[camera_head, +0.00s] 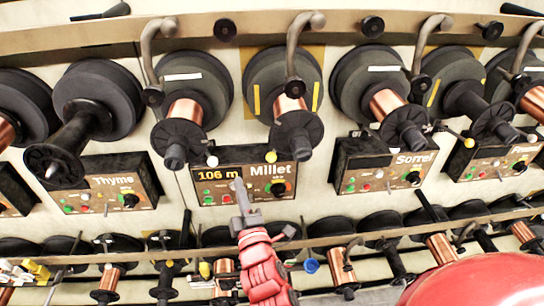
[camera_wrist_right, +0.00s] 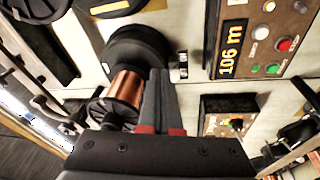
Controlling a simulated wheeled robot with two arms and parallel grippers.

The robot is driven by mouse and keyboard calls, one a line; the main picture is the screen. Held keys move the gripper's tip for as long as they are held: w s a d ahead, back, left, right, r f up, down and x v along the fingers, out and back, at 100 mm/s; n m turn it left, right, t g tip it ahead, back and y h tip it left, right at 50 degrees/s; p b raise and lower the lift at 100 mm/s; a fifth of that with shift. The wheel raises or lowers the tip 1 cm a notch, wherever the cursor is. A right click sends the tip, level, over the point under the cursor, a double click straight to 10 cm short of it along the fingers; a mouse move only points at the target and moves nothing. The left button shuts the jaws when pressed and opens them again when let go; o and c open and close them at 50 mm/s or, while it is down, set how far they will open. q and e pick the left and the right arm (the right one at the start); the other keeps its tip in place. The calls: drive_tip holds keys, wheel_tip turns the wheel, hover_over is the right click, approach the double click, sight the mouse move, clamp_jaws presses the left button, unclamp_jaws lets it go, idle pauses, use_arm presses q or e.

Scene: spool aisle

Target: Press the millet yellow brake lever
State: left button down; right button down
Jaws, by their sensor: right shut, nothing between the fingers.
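The Millet panel (camera_head: 206,188) is in the middle of the head view, with an orange 106 m readout. A yellow ball (camera_head: 271,156), which looks like the end of the yellow brake lever, shows at its upper right. A white ball (camera_head: 212,161) shows at its upper left. My right gripper (camera_head: 238,187) is shut and empty in front of the panel, below and left of the yellow ball. In the right wrist view its fingers (camera_wrist_right: 158,100) are together, and a panel with the 106 m readout (camera_wrist_right: 231,48) is to their right. My left gripper is out of view.
The Millet spool (camera_head: 262,75) hangs above the panel, with a bent grey handle (camera_head: 293,45) over it. The Thyme panel (camera_head: 112,183) is to the left and the Sorrel panel (camera_head: 377,167) to the right. A lower row of spools stands behind a rail (camera_head: 345,240).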

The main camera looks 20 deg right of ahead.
drive_tip(key=d+h, duration=0.1)
drive_tip(key=s+d+g, duration=0.1)
drive_tip(key=d, duration=0.1)
drive_tip(key=shift+h, duration=0.4)
drive_tip(key=w+d+p, duration=0.2)
drive_tip(key=w+d, duration=0.3)
drive_tip(key=w, duration=0.3)
drive_tip(key=shift+d, duration=0.15)
